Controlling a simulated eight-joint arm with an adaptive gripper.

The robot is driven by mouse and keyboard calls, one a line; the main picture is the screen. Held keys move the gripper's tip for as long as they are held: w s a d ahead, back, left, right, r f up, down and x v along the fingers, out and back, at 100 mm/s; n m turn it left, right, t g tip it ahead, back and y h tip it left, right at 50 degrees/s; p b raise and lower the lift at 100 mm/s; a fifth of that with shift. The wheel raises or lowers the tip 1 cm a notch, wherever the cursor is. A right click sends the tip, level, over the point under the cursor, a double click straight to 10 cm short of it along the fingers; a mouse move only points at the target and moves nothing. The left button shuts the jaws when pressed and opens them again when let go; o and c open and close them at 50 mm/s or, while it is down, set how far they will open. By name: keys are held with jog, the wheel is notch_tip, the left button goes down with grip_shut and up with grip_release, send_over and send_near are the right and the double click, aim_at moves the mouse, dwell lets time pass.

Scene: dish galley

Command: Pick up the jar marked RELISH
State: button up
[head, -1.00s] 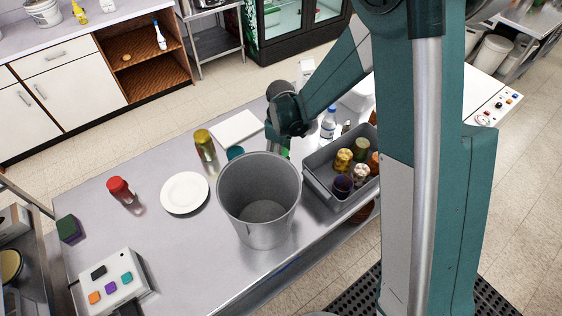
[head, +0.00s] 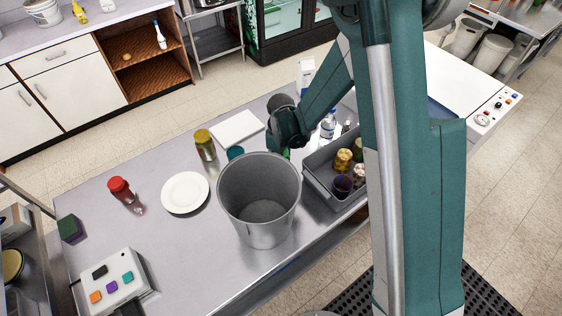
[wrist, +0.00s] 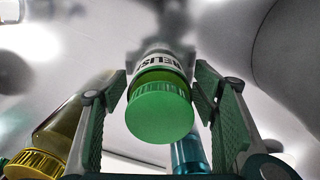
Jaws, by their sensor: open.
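The RELISH jar (wrist: 160,100) shows in the wrist view, with a green lid, a pale label reading "RELIS…" and its lid toward the camera. My gripper (wrist: 160,84) is open, one finger on each side of the jar; I cannot tell whether either finger touches it. In the head view my gripper (head: 285,146) is over the steel table behind the grey bucket. Only a sliver of green shows beneath it there; my wrist and the bucket hide the rest of the jar.
A grey bucket (head: 258,198) stands close in front of my gripper. A yellow-lidded jar (head: 205,145) and a teal item (head: 235,153) are to the left. A grey bin (head: 318,178) of jars is to the right. A white plate (head: 185,192) and red-capped jar (head: 124,194) stand farther left.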

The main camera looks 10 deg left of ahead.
jog(key=c, duration=1.3)
jog(key=shift+r, duration=0.2)
jog(key=shift+r+b, duration=0.35)
jog(key=shift+r, duration=4.45)
